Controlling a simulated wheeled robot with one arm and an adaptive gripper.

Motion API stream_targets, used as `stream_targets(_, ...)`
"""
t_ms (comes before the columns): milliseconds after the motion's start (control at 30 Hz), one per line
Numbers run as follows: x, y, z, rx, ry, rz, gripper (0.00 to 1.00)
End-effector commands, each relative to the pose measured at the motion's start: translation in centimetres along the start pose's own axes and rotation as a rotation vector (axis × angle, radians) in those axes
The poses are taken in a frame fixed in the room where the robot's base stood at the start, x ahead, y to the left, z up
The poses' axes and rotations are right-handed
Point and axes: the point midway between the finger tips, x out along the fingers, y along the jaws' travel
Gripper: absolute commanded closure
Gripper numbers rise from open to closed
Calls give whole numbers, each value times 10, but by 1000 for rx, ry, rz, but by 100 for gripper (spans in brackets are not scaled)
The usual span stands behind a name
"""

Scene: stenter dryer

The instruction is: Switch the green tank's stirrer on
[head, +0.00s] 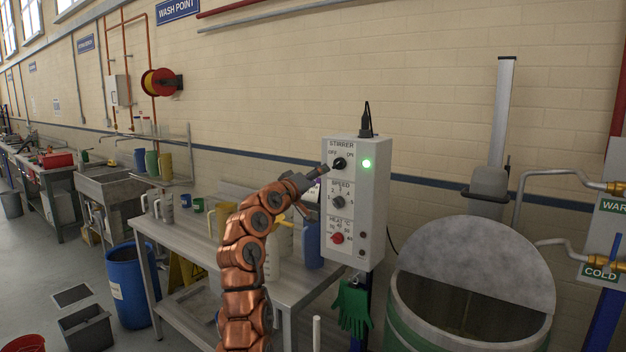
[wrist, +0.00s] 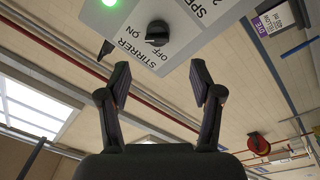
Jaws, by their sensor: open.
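The grey control box (head: 358,215) stands left of the tank. Its black STIRRER knob (head: 340,164) sits at the top between OFF and ON marks, and it also shows in the wrist view (wrist: 157,34). I cannot tell surely which mark it points to. A green lamp (head: 367,164) beside it is lit. The tank (head: 400,336) has a green band and a half-round grey lid. My gripper (head: 318,174) is at the left of the box face, near the knob. In the wrist view my gripper (wrist: 160,73) is open and empty, with the knob beyond its fingertips, apart from them.
A SPEED knob (head: 338,202) and a red HEAT knob (head: 337,239) lie below on the same face. Green gloves (head: 355,307) hang under the box. A bench (head: 178,236) with jugs stands left behind my arm. Pipes with WARM and COLD signs (head: 601,272) are at right.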

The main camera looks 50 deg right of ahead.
Motion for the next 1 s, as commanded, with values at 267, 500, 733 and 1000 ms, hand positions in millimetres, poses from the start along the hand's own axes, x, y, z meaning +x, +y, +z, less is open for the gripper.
stream_targets(267,-14,1,-1,1,1,-1,35)
stream_targets(500,-16,1,-1,2,1,1,35)
stream_targets(733,-15,1,-1,1,2,1,35)
stream_targets(1000,-15,1,0,2,0,-1,35)
